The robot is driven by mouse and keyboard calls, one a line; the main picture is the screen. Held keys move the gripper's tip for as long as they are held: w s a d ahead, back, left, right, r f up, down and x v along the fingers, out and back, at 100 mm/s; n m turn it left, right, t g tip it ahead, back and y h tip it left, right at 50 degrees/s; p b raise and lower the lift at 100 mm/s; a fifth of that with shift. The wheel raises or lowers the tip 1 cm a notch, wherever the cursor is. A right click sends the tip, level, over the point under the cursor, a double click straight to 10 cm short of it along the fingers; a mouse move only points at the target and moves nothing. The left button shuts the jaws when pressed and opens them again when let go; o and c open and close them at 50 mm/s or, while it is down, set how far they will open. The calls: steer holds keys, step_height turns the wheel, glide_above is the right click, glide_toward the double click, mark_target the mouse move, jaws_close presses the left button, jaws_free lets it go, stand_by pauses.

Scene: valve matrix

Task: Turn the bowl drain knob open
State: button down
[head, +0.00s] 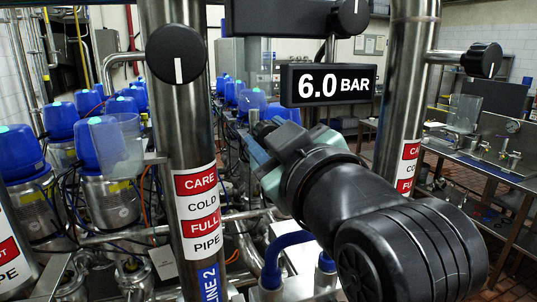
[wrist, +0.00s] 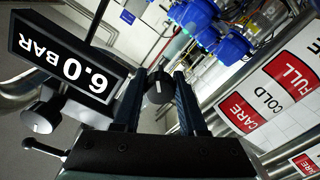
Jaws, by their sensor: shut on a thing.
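My gripper (head: 266,129) reaches forward from the right in the head view, just below the pressure display. The wrist view shows its two dark fingers (wrist: 159,76) shut on a round black knob (wrist: 158,91) with a pale pointer line. No label on this knob is readable, so I cannot tell by name whether it is the bowl drain knob. In the head view my gripper hides it. The line appears to run roughly along the fingers; its exact angle is unclear.
A black knob with an upright white line (head: 176,54) sits on the left steel pipe. Others are at top centre (head: 350,16) and right (head: 481,60). The 6.0 BAR display (head: 328,85) hangs just above my gripper. Steel pipes (head: 404,90) stand either side.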

steer(key=n+b, duration=0.3)
steer(key=n, duration=0.2)
steer(key=shift+d+n+b, duration=0.1)
steer(key=shift+n+b, duration=0.2)
steer(key=shift+b, duration=0.1)
steer(key=shift+n+b, duration=0.95)
steer(key=shift+n, duration=0.75)
steer(key=shift+r, duration=0.15)
steer(key=shift+c, duration=2.3)
jaws_free()
steer(key=b+v, duration=0.1)
steer(key=v, duration=1.2)
